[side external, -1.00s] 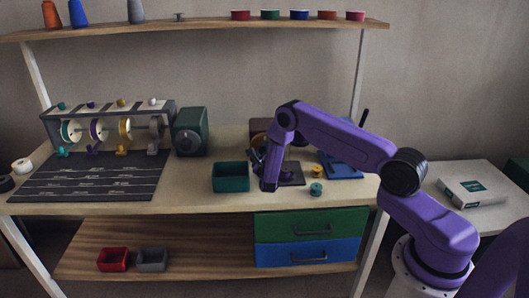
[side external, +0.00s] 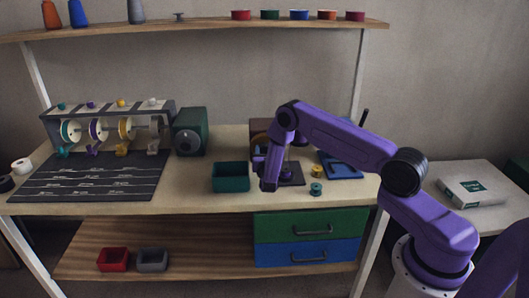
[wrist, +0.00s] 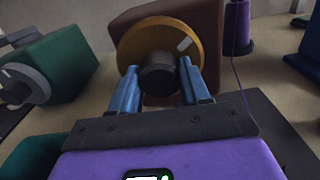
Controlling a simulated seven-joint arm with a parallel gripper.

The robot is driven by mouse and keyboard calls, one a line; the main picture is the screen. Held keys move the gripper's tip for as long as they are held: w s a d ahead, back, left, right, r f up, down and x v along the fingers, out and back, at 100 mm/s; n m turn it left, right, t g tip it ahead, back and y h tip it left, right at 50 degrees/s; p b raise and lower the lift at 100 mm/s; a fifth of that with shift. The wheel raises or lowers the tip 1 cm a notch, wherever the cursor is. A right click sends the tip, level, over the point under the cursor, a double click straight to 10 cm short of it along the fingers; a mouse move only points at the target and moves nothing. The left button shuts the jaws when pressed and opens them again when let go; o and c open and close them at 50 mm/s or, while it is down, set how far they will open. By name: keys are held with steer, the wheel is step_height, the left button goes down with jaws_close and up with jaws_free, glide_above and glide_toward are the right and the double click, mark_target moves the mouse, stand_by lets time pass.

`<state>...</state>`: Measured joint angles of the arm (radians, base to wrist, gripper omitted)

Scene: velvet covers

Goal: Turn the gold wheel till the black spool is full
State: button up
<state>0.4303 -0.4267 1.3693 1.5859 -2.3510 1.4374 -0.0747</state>
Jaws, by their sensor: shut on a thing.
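The gold wheel (wrist: 180,30) is a round disc with a pale mark on its face, on the front of a brown box (wrist: 206,22). A dark round knob (wrist: 158,78) stands out from its middle. My gripper (wrist: 158,72) has its blue fingers on either side of this knob and is shut on it. I cannot make out the black spool.
A green machine (side external: 190,131) and a teal bin (side external: 231,178) stand left of my gripper. A blue stand (side external: 342,166) and small yellow (side external: 316,170) and teal spools (side external: 316,188) are to the right. A rack of wheels (side external: 108,120) stands at the far left.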

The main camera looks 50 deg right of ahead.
steer(key=m, duration=0.4)
steer(key=shift+m, duration=0.4)
steer(key=m, duration=1.4)
steer(key=shift+s+m, duration=0.1)
steer(key=shift+m, duration=0.3)
steer(key=shift+f, duration=0.1)
steer(key=o, duration=1.1)
steer(key=shift+c, duration=0.2)
